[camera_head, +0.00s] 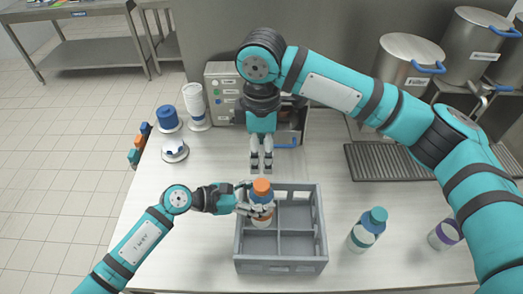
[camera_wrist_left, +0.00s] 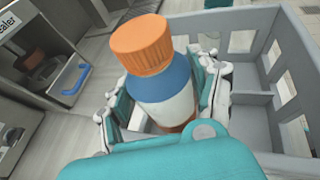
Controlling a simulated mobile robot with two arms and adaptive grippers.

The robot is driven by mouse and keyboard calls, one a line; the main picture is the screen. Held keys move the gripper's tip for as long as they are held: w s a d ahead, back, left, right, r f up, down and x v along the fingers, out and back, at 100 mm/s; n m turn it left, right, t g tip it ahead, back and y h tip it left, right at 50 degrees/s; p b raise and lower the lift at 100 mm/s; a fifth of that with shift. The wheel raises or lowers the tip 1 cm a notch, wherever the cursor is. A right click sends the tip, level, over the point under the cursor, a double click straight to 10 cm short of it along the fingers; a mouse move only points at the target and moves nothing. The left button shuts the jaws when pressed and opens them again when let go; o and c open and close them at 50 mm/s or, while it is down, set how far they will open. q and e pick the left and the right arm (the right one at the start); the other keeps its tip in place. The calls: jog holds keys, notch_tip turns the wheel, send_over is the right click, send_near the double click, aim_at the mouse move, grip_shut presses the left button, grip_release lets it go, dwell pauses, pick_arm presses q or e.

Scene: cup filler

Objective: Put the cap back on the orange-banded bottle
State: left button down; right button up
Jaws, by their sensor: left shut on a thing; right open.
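The bottle (camera_head: 261,200) has a blue shoulder, a white label and orange low on its body. It stands roughly upright at the upper left compartment of the grey crate (camera_head: 283,267). My left gripper (camera_head: 260,209) is shut around its body. The orange cap (camera_head: 262,186) sits on the bottle's top; it also shows large in the left wrist view (camera_wrist_left: 141,43). I cannot tell whether it is screwed tight. My right gripper (camera_head: 261,168) points down, open and empty, just above the cap in the picture. The bottle's base is hidden.
A teal-capped bottle (camera_head: 367,229) and a purple-banded bottle (camera_head: 443,235) stand right of the crate. A grey machine (camera_head: 222,91) is at the back. A blue-topped item (camera_head: 167,118), a white tub (camera_head: 174,150) and a white cylinder (camera_head: 195,101) stand at the left.

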pick_arm(q)
jog(key=shift+c, duration=0.9)
grip_release()
jog(key=v, duration=1.2)
